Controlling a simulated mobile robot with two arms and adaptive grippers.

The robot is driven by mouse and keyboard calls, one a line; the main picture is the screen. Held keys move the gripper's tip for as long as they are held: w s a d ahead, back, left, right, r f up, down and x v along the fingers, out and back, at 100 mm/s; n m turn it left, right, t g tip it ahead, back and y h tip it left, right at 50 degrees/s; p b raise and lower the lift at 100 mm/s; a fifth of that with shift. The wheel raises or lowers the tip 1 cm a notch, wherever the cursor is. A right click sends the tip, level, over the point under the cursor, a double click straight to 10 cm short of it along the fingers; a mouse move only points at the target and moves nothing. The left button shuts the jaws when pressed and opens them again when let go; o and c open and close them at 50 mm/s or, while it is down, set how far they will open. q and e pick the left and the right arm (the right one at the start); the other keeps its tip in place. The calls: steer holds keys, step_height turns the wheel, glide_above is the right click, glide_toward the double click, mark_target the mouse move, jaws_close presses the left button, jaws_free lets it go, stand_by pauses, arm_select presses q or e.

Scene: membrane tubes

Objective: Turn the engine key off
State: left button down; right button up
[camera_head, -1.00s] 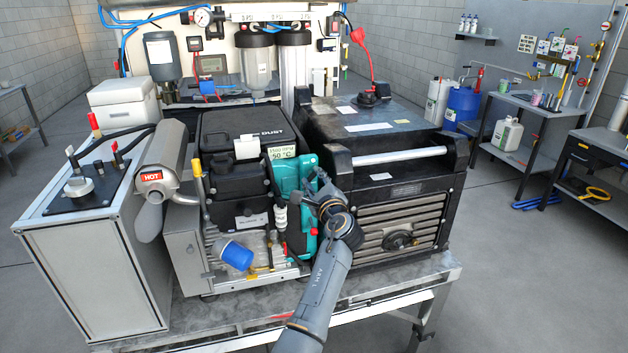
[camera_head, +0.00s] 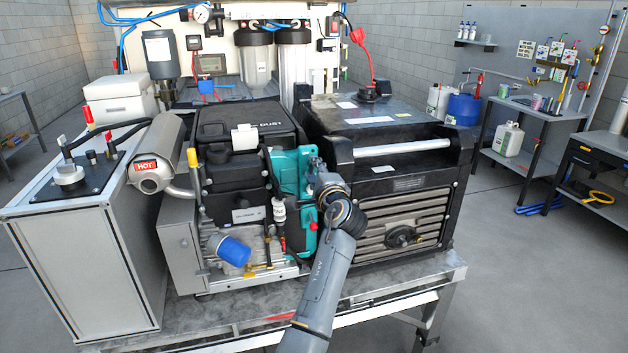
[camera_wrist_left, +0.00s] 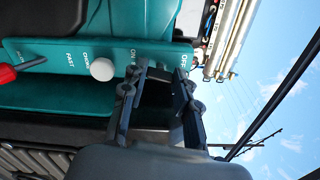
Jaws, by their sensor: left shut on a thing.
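The teal engine panel (camera_head: 292,172) stands upright between the black engine and the large black generator housing. In the left wrist view the panel (camera_wrist_left: 60,55) carries the words FAST, CHOKE, ON and OFF. My left gripper (camera_head: 318,178) reaches the panel's right edge. In the left wrist view its fingers (camera_wrist_left: 160,75) are at the panel between ON and OFF, shut on the engine key, which they mostly hide; I cannot tell the key's angle. My right gripper is in neither view.
A white knob (camera_wrist_left: 102,69) and a red-tipped lever (camera_wrist_left: 8,73) sit beside the fingers. The silver HOT exhaust (camera_head: 158,155) and blue filter (camera_head: 233,250) are on the left. The generator housing (camera_head: 400,205) stands close right of my arm.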

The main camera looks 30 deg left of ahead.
arm_select(q)
steer(key=shift+n+b, duration=0.7)
steer(key=shift+n, duration=0.2)
steer(key=shift+r+n, duration=0.15)
steer(key=shift+n, duration=0.25)
steer(key=c, duration=1.4)
jaws_free()
steer(key=o, duration=0.4)
steer(key=shift+a, duration=0.1)
steer(key=shift+w, duration=0.1)
steer(key=shift+b, duration=0.3)
steer(key=v, duration=0.7)
steer(key=shift+d, duration=0.2)
